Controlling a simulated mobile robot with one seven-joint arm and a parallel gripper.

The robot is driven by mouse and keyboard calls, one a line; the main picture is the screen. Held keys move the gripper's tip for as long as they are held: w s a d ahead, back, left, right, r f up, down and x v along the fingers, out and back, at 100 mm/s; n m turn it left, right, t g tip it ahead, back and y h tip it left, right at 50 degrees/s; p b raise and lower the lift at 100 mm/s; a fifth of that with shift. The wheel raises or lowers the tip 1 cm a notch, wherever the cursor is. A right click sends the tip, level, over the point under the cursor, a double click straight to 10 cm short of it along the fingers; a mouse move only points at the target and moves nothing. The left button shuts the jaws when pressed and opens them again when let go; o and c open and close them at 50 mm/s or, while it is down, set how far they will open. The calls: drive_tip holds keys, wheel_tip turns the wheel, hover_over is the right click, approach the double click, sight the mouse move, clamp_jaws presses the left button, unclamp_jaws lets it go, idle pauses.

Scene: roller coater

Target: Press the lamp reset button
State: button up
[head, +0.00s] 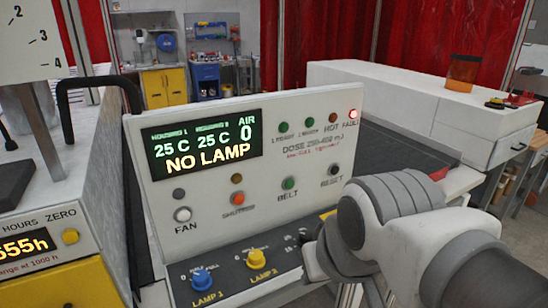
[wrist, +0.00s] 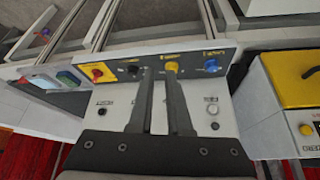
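The white control panel (head: 240,225) stands in the middle of the head view. Its dark button labelled RESET (head: 334,170) is at the right end of the lower button row, beside BELT. The display (head: 207,145) reads NO LAMP, and a red light (head: 353,114) glows at the upper right. My arm covers the panel's lower right. In the wrist view my gripper (wrist: 159,72) shows two dark fingers with a gap between them and nothing held. They reach over the panel, which appears upside down, with a yellow knob (wrist: 171,66) by the right fingertip. Contact cannot be told.
FAN (head: 182,214), SHUTTER (head: 237,198) and BELT (head: 288,183) buttons share the row. Below are a blue knob (head: 201,280) and a yellow knob (head: 256,257). A separate yellow HOURS ZERO button (head: 70,236) is at left. A red knob (wrist: 97,74) shows in the wrist view.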

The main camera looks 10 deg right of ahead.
clamp_jaws()
idle(0.8)
drive_tip(key=shift+w, duration=0.1)
idle(0.5)
